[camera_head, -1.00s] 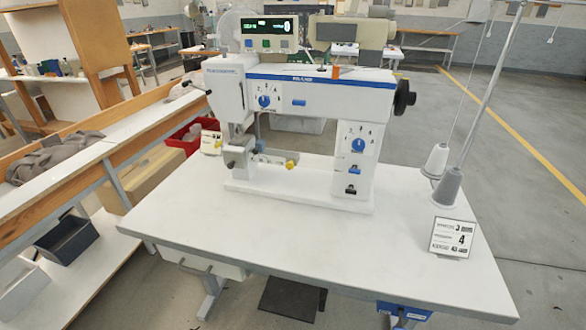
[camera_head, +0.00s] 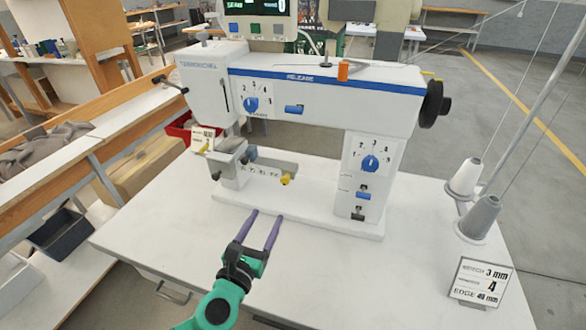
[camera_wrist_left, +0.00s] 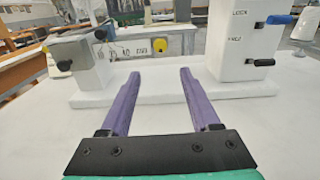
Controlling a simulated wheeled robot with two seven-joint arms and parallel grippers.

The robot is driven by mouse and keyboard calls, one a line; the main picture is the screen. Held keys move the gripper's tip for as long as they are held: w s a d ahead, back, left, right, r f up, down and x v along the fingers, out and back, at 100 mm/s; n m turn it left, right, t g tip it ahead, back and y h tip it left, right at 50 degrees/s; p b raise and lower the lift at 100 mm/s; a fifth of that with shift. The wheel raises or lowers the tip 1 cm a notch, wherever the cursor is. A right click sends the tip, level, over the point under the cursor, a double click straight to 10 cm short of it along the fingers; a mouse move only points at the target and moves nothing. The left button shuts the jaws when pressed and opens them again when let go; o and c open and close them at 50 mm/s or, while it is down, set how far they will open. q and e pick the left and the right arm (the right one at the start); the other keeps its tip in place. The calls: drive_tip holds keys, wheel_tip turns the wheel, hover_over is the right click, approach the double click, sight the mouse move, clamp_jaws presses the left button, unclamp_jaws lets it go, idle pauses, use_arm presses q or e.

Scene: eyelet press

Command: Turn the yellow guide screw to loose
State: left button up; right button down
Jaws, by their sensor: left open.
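The yellow guide screw (camera_head: 285,180) is a small knob on the grey edge guide, low on the white eyelet press (camera_head: 300,95). It also shows in the left wrist view (camera_wrist_left: 160,45), ahead of my fingers and between them in the picture. My left gripper (camera_head: 266,214) has two purple fingers, parted with nothing between them. It is over the tabletop in front of the press base, apart from the screw. In the left wrist view the fingertips (camera_wrist_left: 158,72) point toward the guide. My right gripper is out of view.
The white table (camera_head: 330,275) is clear in front of the press. A sign card (camera_head: 480,282) and thread cones (camera_head: 480,217) stand at the right. The press column (camera_head: 368,170) with its blue dial rises right of the screw. A small card (camera_head: 203,138) stands behind at left.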

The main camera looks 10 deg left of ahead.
sight(284, 181)
use_arm(q)
drive_tip(key=w, duration=0.3)
drive_tip(key=w+p, duration=0.1)
drive_tip(key=w, duration=0.2)
drive_tip(key=w+r, duration=0.1)
drive_tip(key=w, duration=0.2)
drive_tip(key=shift+w+d, duration=0.15)
drive_tip(key=shift+d, duration=0.2)
drive_tip(key=w, duration=0.2)
drive_tip(key=shift+w+d+f, duration=0.1)
drive_tip(key=shift+w+f, duration=0.05)
drive_tip(key=shift+w, duration=0.55)
drive_tip(key=shift+c, duration=0.3)
clamp_jaws()
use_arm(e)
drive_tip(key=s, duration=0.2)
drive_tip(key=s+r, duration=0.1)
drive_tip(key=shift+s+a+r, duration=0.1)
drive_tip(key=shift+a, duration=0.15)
